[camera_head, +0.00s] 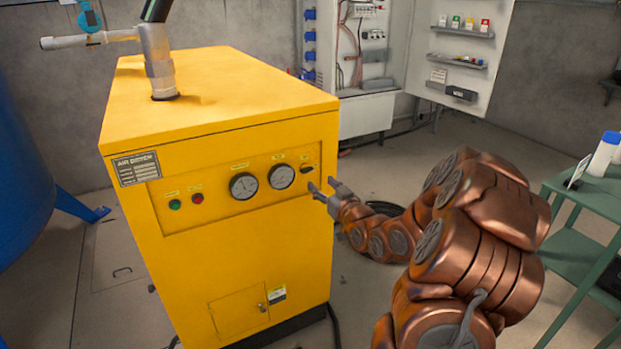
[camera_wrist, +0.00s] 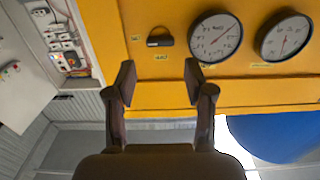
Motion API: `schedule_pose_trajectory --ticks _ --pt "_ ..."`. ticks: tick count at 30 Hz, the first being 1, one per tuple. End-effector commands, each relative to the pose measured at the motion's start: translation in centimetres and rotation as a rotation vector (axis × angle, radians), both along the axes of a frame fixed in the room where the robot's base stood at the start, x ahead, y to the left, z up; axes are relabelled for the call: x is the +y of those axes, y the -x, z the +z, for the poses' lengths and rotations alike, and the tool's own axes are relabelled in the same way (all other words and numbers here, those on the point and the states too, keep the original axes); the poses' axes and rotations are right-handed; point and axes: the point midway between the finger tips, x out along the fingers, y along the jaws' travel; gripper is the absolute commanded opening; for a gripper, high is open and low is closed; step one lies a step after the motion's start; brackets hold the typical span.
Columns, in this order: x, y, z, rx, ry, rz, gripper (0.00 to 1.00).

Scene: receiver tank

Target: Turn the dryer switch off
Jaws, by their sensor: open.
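The yellow air dryer (camera_head: 215,250) stands at the left centre of the head view. Its dark switch (camera_head: 307,169) is at the right end of the front panel, partly hard to see there. In the wrist view, which is upside down, the black switch (camera_wrist: 160,41) shows clearly on the yellow panel. My gripper (camera_head: 323,188) is open and empty in front of the panel's right end, just below the switch. In the wrist view, the fingertips of my gripper (camera_wrist: 159,78) are spread on either side of the switch's line, apart from it.
Two round gauges (camera_head: 281,177) sit left of the switch, with a green button (camera_head: 175,204) and a red button (camera_head: 197,198) further left. An open electrical cabinet (camera_head: 365,60) stands behind. A green shelf cart (camera_head: 590,195) is at the right. A blue tank (camera_head: 25,170) is at the left.

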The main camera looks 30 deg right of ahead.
Motion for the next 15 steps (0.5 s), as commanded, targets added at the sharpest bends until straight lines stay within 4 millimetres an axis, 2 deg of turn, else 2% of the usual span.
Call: schedule_pose_trajectory --ticks 15 --pt "-0.4 -5.7 0.1 0.000 0.002 0.001 0.53"
